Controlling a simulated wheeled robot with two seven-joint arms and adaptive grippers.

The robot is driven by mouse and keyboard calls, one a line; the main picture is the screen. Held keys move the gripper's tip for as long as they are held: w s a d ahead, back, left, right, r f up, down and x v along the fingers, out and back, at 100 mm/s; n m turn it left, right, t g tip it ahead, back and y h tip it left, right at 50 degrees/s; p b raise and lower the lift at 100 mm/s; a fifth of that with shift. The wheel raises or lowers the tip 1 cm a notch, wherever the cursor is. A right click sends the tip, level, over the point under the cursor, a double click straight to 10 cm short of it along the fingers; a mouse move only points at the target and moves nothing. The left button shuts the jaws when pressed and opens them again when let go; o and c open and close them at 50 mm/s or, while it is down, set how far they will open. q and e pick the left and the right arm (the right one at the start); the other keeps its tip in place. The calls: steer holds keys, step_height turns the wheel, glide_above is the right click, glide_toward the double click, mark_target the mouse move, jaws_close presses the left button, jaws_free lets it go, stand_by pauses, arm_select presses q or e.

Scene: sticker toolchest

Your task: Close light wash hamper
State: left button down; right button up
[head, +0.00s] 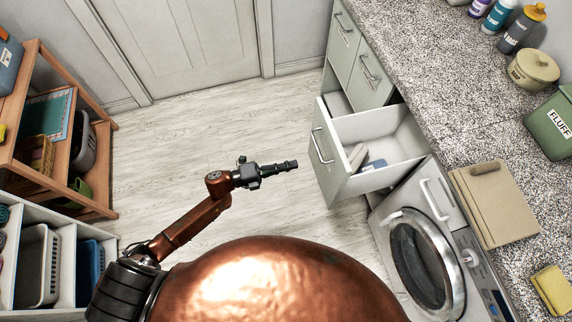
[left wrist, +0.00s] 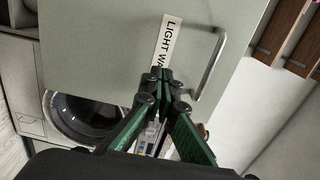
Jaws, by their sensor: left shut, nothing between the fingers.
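The light wash hamper is a pale grey-green pull-out drawer (head: 333,178) in the cabinet under the counter, standing well open in the head view. Its front has a metal bar handle (head: 320,146). In the left wrist view the front panel (left wrist: 95,60) carries a white label (left wrist: 169,45) reading "LIGHT WA", its end hidden by my fingers, with the handle (left wrist: 212,65) to the right. My left gripper (head: 293,164) is shut and empty, just left of the front panel and pointing at it. Its fingertips (left wrist: 160,76) overlap the label's lower end; I cannot tell whether they touch.
A small grey-blue item (head: 375,165) lies inside the drawer. A washing machine (head: 425,265) stands to its near side, and shut drawers (head: 368,75) to its far side. A wooden shelf (head: 100,165) is at left. The floor (head: 215,125) between is clear.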

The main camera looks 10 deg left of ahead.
mark_target(324, 157)
arm_select(q)
steer(key=b+x, duration=0.1)
steer(key=x, duration=0.7)
steer(key=shift+w+d+f, duration=0.1)
steer(key=shift+w+d, duration=0.15)
steer(key=shift+d, duration=0.1)
steer(key=shift+w+d, duration=0.2)
steer(key=shift+d, duration=0.15)
arm_select(e)
steer(key=w, duration=0.2)
steer(key=shift+w+a+f, duration=0.2)
steer(key=shift+w+f, duration=0.1)
steer(key=shift+w, duration=0.05)
